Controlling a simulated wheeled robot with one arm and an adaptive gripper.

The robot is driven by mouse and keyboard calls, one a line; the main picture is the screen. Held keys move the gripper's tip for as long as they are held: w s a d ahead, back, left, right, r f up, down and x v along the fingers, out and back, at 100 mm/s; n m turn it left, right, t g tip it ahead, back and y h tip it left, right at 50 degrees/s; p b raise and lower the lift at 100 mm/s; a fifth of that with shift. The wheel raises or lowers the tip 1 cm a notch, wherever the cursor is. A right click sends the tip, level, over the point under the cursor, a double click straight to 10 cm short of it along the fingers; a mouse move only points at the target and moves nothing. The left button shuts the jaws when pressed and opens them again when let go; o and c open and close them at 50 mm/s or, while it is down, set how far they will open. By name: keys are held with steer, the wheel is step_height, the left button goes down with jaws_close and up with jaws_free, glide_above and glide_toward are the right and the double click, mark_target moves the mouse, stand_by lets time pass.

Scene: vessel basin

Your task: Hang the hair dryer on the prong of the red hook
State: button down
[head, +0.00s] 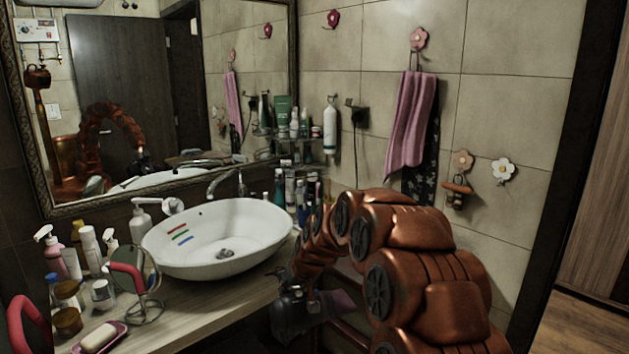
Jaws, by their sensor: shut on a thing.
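The red flower-shaped hook (333,18) is on the tiled wall near the top, right of the mirror, with nothing hanging on it. My gripper (298,309) is low in front of the counter, right of and below the basin. It is shut on a dim, dark mauve thing (342,303), which looks like the hair dryer. My arm and the shadow hide much of it, so its shape and tilt are unclear. The held thing is well below the hook and apart from it.
A pink hook (418,38) holds a pink towel (408,125) and dark cloth. An orange hook (462,160) and white hook (502,168) are lower right. The white basin (220,235), several bottles and a round mirror (128,272) crowd the counter.

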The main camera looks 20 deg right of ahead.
steer(key=w+d+r+m+t+h+p, duration=0.1)
steer(key=w+d+r+t, duration=0.1)
steer(key=w+d+r, duration=0.6)
steer(key=w+d+r+t+h+p, duration=0.1)
steer(key=w+d+r+t+h, duration=0.15)
steer(key=r, duration=0.95)
steer(key=w+d+r+m+t+h+p, duration=0.1)
steer(key=w+d+r+t, duration=0.1)
steer(key=w+d+r, duration=0.6)
steer(key=s+d+r+t+h+p, duration=0.1)
steer(key=s+d+r+h, duration=0.1)
steer(key=r, duration=0.8)
steer(key=s+d+r+m+t+h, duration=0.1)
steer(key=s+d+r+h, duration=0.1)
steer(key=r, duration=0.8)
steer(key=s+d+r+m+t+h+p, duration=0.1)
steer(key=s+d+r+h, duration=0.1)
steer(key=r, duration=0.8)
steer(key=shift+s+d+r+p, duration=0.15)
steer(key=shift+s+d+p, duration=0.15)
steer(key=shift+s+d, duration=0.55)
steer(key=shift+s+r+h, duration=0.35)
steer(key=shift+s+r, duration=0.25)
steer(key=shift+r, duration=0.05)
